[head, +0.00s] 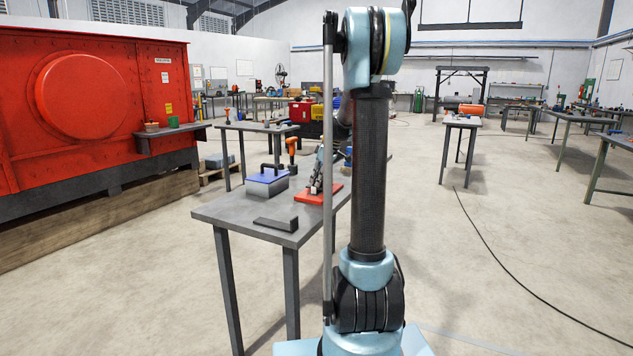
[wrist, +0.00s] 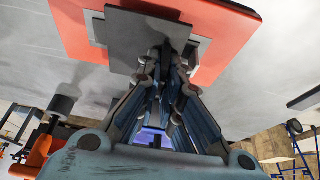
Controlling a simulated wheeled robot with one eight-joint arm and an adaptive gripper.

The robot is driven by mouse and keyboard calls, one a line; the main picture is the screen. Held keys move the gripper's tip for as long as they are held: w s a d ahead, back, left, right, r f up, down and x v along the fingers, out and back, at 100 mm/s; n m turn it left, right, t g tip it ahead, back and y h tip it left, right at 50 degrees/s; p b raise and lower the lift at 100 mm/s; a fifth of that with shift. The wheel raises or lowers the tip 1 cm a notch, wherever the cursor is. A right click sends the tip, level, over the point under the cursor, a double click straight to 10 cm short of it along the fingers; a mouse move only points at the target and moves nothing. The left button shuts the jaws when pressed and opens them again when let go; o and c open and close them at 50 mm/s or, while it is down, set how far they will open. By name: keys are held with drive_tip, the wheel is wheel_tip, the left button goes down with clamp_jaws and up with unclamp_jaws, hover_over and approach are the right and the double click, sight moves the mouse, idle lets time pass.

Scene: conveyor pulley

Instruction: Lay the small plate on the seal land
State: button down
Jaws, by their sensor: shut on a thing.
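In the wrist view my gripper (wrist: 170,52) is shut on a dark grey small plate (wrist: 125,38). The plate is over an orange-red block (wrist: 232,38). A slightly lighter grey piece (wrist: 94,28) shows past the plate's edges on the red block; I cannot tell whether it is the seal land. I cannot tell whether the plate touches what is below it. In the head view the red block (head: 309,198) lies on the grey table, with my gripper (head: 315,188) low over it, partly hidden by my arm.
On the table (head: 225,211) stand a blue-topped grey box with a handle (head: 267,182), a dark angled bar (head: 275,224) near the front edge, and an orange-and-black tool (head: 292,150) at the back. A large red machine (head: 95,100) stands at the left. Open floor lies to the right.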

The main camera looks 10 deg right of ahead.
drive_tip(key=shift+f, duration=0.5)
idle(0.3)
drive_tip(key=c, duration=1.7)
unclamp_jaws()
drive_tip(key=shift+r, duration=0.1)
